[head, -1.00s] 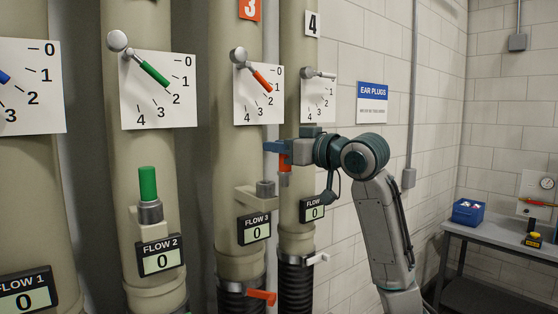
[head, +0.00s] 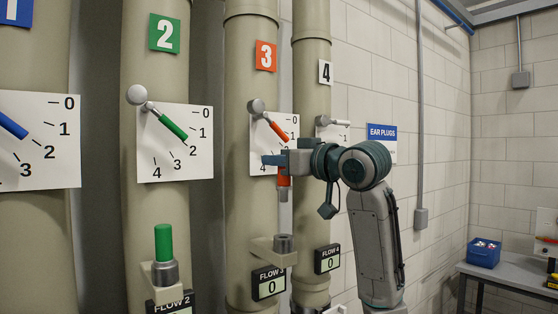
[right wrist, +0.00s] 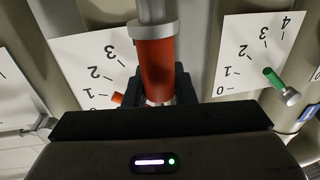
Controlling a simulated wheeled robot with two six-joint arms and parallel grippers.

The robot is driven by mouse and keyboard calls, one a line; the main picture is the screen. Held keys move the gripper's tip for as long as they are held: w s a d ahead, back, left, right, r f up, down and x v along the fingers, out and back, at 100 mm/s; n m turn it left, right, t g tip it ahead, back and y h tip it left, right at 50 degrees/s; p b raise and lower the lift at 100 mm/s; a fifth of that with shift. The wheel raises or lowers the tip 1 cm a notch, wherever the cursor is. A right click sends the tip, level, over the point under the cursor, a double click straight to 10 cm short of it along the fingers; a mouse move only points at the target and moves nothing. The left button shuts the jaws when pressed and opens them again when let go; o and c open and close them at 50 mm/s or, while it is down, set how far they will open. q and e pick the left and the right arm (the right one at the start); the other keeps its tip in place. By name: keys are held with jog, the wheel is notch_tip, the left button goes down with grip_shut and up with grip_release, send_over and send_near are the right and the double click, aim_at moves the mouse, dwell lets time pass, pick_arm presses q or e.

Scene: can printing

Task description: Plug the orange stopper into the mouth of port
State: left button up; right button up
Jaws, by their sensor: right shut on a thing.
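The orange stopper (head: 284,181), with a grey lower end, hangs upright in my right gripper (head: 279,162). In the right wrist view the orange stopper (right wrist: 156,65) sits between the fingers (right wrist: 156,92). The port (head: 284,243) on pipe 3 is a short grey cylinder on a beige bracket, above the FLOW 3 display. The stopper is above the port, with a clear gap between them. The inside of the mouth cannot be seen. My left gripper does not show.
A green stopper (head: 163,243) stands in the port of pipe 2 to the left. Dial boards with levers, such as the orange lever (head: 277,129), are behind and beside the gripper. A blue bin (head: 484,253) is on a bench at the far right.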

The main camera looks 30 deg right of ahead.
aim_at(279, 187)
notch_tip(279, 187, down, 5)
jog(key=b, duration=0.3)
jog(key=shift+r, duration=0.1)
jog(key=shift+w+f+b, duration=0.15)
jog(key=shift+f+b, duration=0.35)
jog(key=shift+p, duration=0.55)
dwell(1.1)
jog(key=shift+f+b, duration=1.4)
jog(key=shift+f, duration=0.6)
jog(key=o, duration=1.1)
jog(key=shift+c, duration=0.2)
